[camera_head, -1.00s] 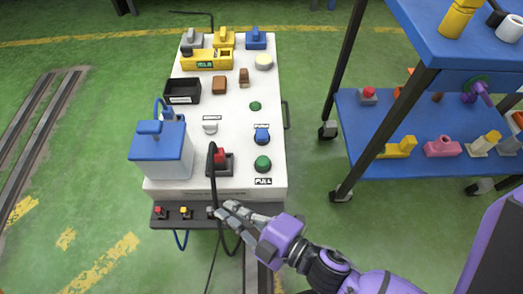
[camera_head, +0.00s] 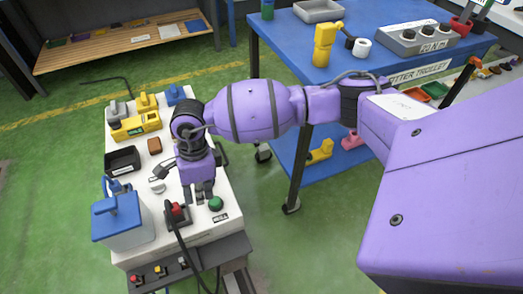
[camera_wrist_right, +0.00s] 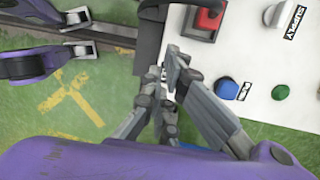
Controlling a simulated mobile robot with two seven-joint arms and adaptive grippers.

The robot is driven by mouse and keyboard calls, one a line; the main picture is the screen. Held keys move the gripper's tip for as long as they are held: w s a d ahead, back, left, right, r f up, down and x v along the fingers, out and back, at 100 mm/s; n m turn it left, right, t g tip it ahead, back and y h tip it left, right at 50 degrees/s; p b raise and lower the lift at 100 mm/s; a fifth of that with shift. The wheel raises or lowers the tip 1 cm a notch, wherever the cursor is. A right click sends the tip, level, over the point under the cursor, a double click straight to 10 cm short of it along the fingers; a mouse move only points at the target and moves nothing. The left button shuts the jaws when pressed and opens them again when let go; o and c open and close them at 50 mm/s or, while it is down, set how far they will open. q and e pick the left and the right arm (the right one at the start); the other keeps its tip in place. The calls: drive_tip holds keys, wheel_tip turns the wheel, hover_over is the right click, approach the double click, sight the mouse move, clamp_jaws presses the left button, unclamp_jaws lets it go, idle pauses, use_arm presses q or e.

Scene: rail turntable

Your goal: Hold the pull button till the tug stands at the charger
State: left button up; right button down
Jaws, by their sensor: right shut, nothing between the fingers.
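The white console (camera_head: 145,232) stands at the left in the head view. Its green PULL button (camera_head: 216,204) is near the front right, with its label below. My right gripper (camera_head: 197,197) is shut and empty, pointing down just left of the button in the picture; I cannot tell whether it touches the console. In the right wrist view the gripper (camera_wrist_right: 168,88) covers the place where the PULL button lies. A smaller green button (camera_wrist_right: 280,92) and a blue knob (camera_wrist_right: 228,90) show beside it. I cannot make out the tug or the charger. My left gripper is in neither view.
A red switch (camera_head: 177,210) with a black cable is left of the gripper. A white box with a blue lid (camera_head: 118,222) stands farther left. The blue trolley (camera_head: 290,60) is at the right behind my arm. Green floor lies between.

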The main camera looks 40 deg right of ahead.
wheel_tip(320, 180, up, 4)
drive_tip(key=t+h, duration=0.1)
drive_tip(key=h, duration=0.1)
hover_over(214, 199)
drive_tip(key=shift+f, duration=0.25)
wheel_tip(214, 199, down, 13)
drive_tip(key=shift+f+b, duration=0.2)
drive_tip(key=shift+b, duration=0.85)
drive_tip(key=shift+f, duration=0.35)
